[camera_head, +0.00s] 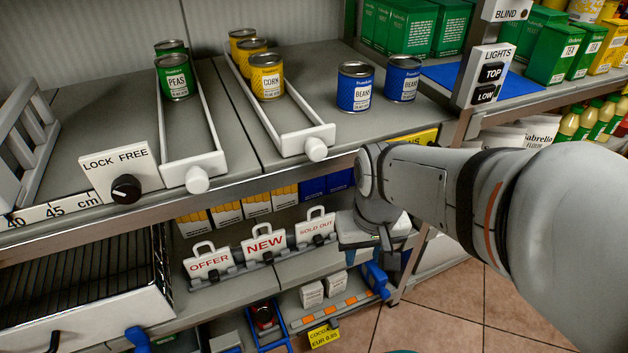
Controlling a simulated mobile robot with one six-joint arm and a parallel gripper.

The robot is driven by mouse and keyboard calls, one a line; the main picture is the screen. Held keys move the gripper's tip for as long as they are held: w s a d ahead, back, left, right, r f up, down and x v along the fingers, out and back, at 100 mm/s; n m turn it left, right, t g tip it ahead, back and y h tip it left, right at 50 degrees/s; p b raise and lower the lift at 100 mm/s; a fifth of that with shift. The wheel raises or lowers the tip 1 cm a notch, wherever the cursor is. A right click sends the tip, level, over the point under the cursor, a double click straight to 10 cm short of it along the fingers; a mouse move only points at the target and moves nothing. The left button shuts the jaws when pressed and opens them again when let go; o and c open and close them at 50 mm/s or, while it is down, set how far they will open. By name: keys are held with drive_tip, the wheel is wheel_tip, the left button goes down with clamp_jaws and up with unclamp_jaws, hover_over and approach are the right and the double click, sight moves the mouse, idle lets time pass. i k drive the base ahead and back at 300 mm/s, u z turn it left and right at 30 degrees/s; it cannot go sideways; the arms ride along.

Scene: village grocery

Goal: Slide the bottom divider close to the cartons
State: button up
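Two small white cartons (324,288) stand on the bottom shelf (290,304), behind an orange-and-white striped front strip (332,309). A blue upright piece (376,279), which looks like the bottom divider, stands to the right of the cartons at the shelf's right end. A gap shows between it and the cartons. My gripper (391,262) hangs from the arm just above and to the right of the blue piece. Its dark fingers are small and partly hidden by the wrist, so I cannot tell their opening or whether they touch the blue piece.
Above are OFFER (207,262), NEW (264,243) and SOLD OUT (316,228) signs on a rail. Pea, corn and bean cans (354,88) stand on the upper shelf. A blue-edged tray (265,335) holds a dark red item left of the cartons. Tiled floor (460,310) is open at right.

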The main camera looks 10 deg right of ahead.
sight(375, 277)
drive_tip(key=u, duration=0.05)
drive_tip(key=k, duration=0.55)
drive_tip(key=u, duration=2.75)
drive_tip(key=k, duration=1.2)
drive_tip(key=z, duration=1.75)
drive_tip(key=i, duration=1)
drive_tip(key=z, duration=0.05)
